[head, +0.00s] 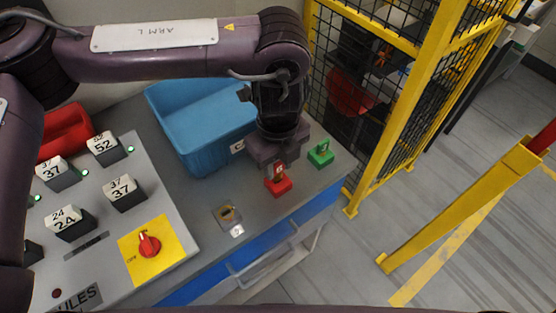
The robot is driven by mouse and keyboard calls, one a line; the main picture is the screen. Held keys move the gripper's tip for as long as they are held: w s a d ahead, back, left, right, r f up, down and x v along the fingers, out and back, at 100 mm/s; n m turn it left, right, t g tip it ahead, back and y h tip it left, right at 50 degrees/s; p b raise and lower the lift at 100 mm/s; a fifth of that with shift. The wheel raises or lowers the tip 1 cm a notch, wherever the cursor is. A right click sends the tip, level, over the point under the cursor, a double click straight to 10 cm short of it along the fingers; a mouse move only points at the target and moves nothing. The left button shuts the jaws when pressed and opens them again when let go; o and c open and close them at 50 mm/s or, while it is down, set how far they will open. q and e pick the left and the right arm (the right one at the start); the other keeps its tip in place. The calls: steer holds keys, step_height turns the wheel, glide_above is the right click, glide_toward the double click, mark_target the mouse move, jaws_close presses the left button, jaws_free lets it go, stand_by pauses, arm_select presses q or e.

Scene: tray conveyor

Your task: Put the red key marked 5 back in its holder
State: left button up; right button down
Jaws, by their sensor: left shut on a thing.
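My left gripper (277,163) points down at the right part of the grey bench and is shut on the red key (279,172). The key is upright, with a small pale mark on it too small to read. Right below it is a red block (279,187) on the bench, which looks like its holder. The key's lower end meets or overlaps the block in the picture; I cannot tell whether it is seated in it. The fingers partly hide the key. My right gripper is not in view.
A green block with a green key (320,153) stands close right of the gripper. A metal plate with a brass lock (228,213) lies front left. A blue bin (190,148) is behind left, a yellow panel with a red knob (149,244) front left. A yellow fence post (390,125) stands right.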

mark_target(278, 163)
arm_select(q)
steer(key=shift+f+b, duration=0.75)
steer(key=shift+f, duration=0.45)
steer(key=o, duration=1.2)
steer(key=shift+c, duration=0.2)
step_height(278, 163, up, 8)
steer(key=shift+f, duration=0.1)
